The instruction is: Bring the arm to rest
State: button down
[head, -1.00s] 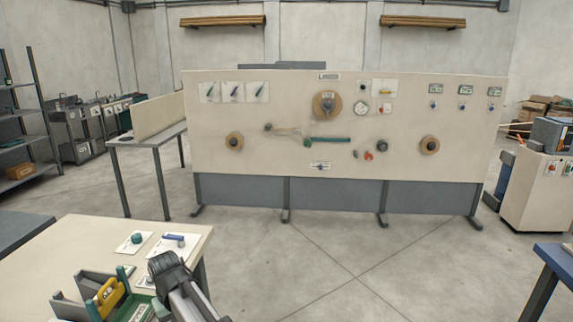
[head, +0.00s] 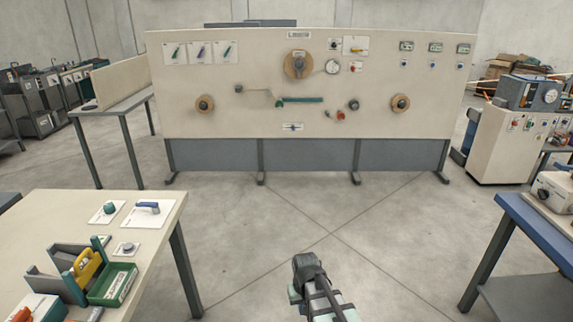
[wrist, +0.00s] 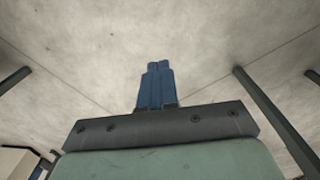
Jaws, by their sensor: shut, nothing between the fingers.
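My arm reaches up from the bottom middle of the head view, its dark end over open floor. In the wrist view my gripper (wrist: 158,68) shows its two blue fingers pressed together with nothing between them. Bare concrete floor lies beyond the fingers. The fingers are not clear in the head view. The large cream winder panel (head: 330,115) stands upright ahead, well apart from my arm, with round spools, knobs and gauges on its face.
A cream table (head: 60,215) at the left carries a green tray (head: 112,285), a yellow-handled tool and small parts on white cards. A blue-edged table (head: 540,235) stands at the right. A cream cabinet (head: 497,145) stands behind it. The floor between the tables is clear.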

jog(key=s+d+f+m, duration=0.1)
jog(key=s+d+f, duration=0.1)
jog(key=d, duration=0.4)
jog(key=s+d+f+m, duration=0.1)
jog(key=s+d+f, duration=0.15)
jog(key=d, duration=0.35)
jog(key=s+f+g, duration=0.3)
jog(key=s+f, duration=0.7)
jog(key=s, duration=0.5)
jog(key=s+f+g, duration=0.3)
jog(key=s+f, duration=0.7)
jog(key=s, duration=0.5)
jog(key=shift+g, duration=0.4)
jog(key=c, duration=1.8)
grip_release()
jog(key=shift+a, duration=0.1)
